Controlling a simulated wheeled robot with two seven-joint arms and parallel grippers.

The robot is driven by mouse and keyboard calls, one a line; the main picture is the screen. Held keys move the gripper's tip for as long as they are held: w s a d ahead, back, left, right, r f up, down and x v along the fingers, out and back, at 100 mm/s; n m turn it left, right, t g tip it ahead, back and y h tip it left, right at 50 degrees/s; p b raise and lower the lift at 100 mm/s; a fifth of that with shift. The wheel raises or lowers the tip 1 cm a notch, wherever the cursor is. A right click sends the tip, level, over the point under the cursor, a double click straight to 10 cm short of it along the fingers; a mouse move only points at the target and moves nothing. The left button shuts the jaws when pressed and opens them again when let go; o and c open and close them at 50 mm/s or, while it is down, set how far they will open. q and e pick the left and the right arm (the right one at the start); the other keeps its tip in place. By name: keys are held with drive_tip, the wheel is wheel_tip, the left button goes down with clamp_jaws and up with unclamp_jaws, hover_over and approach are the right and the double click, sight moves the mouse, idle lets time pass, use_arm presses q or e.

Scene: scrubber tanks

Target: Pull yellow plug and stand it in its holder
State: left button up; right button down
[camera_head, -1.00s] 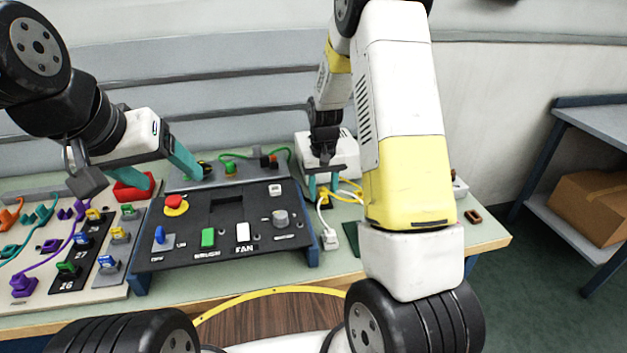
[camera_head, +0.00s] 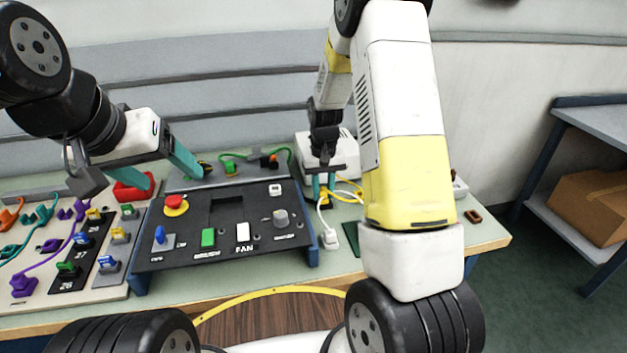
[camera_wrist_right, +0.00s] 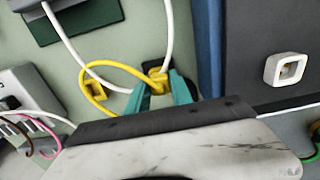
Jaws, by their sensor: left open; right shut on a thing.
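The yellow plug (camera_wrist_right: 157,78) is between the teal fingertips of my right gripper (camera_wrist_right: 160,96) in the right wrist view. A yellow cable loops from it to the left. A dark piece lies right behind the plug; whether the plug is seated in it cannot be told. In the head view my right gripper (camera_head: 324,186) is low at the right of the control panel, and the plug is mostly hidden. A small yellow square block (camera_wrist_right: 95,90) sits left of the plug; I cannot tell if it is the holder. My left gripper (camera_head: 184,160) is open and empty above the panel's back left.
The black control panel (camera_head: 222,228) stands left of my right gripper. A white cable passes close to the plug, and a white plug (camera_head: 330,240) lies in front. A white box (camera_head: 305,150) stands behind. A dark green pad (camera_head: 352,236) lies to the right.

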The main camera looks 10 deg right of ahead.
sight(323, 189)
idle(0.6)
drive_tip(key=c, duration=0.6)
unclamp_jaws()
drive_tip(key=shift+r, duration=0.15)
wheel_tip(323, 189, up, 7)
drive_tip(key=shift+r, duration=0.25)
